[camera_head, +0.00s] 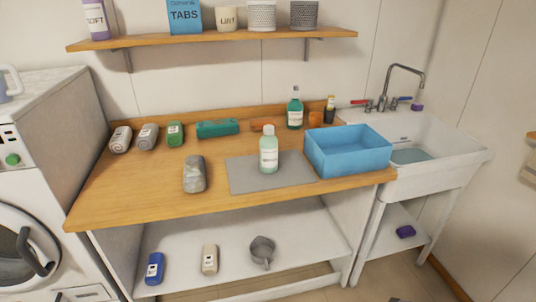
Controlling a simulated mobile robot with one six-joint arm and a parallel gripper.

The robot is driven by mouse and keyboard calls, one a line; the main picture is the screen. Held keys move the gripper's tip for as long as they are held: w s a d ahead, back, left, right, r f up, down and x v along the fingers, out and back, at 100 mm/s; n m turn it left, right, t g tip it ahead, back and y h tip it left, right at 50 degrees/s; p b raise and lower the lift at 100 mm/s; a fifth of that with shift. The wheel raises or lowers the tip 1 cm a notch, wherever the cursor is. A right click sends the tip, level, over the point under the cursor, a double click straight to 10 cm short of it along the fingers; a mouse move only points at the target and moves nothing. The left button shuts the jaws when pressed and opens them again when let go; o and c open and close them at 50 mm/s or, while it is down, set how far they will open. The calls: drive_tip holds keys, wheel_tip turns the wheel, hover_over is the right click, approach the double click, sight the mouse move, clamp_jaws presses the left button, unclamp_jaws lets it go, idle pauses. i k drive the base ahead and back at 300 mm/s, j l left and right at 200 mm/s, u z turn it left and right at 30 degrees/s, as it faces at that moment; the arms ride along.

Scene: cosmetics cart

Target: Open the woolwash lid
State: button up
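A pale green bottle (269,155) with a white lid (268,131) stands upright on a grey mat (246,184) on the wooden counter. Its lid is on top and looks closed. Its label is too small to read, so I cannot tell for sure that it is the woolwash. A darker green bottle (295,112) stands farther back, near the wall. My gripper is not in view.
A blue bin (347,158) stands right of the mat, close to the bottle. Several containers line the counter's back. A shelf (215,41) hangs above; a sink (435,140) is at right. The counter's front left is clear.

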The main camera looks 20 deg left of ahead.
sight(267, 128)
drive_tip(key=i+u, duration=0.2)
drive_tip(key=u, duration=0.15)
drive_tip(key=i+u, duration=0.45)
drive_tip(key=u, duration=0.2)
drive_tip(key=k+l, duration=0.05)
